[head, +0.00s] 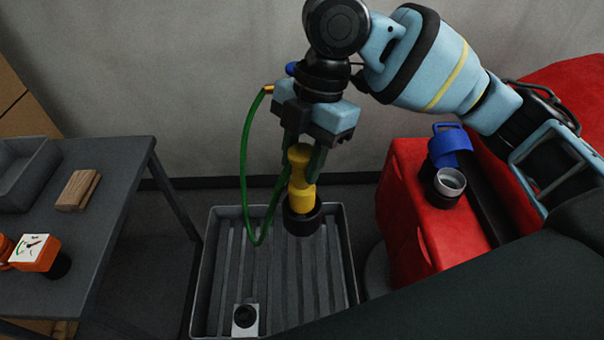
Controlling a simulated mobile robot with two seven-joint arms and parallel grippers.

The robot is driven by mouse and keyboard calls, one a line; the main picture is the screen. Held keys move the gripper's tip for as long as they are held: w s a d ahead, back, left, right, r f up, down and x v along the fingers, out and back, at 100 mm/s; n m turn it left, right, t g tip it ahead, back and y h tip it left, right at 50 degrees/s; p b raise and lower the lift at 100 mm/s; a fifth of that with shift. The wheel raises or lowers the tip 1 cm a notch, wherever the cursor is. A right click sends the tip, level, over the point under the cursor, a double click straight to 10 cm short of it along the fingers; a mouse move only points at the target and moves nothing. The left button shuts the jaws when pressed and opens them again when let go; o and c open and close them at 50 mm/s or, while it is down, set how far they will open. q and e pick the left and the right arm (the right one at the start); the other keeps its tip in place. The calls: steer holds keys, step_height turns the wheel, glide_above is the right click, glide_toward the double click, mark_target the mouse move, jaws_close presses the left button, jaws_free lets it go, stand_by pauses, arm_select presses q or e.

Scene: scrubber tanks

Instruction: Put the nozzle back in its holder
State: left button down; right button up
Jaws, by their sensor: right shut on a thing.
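The nozzle (299,178) is yellow with a wide black lower end. It hangs roughly upright above the grey ribbed tray. My right gripper (302,160) is shut on its upper part from above. A green hose (244,170) loops down at the left of the gripper and rises toward the nozzle; its join is hidden. A small pale block with a dark round top (245,318) sits in the near part of the tray; I cannot tell whether it is the holder. My left gripper is not in view.
The grey tray (204,270) stands on the floor. Right of it is a red machine (408,220) with an open grey neck (449,182) and a blue cap (450,147).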

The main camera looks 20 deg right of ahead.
mark_target(302, 177)
steer(key=shift+f, duration=2.2)
steer(key=o, duration=1.1)
steer(key=v, duration=1.2)
steer(key=shift+w, duration=0.1)
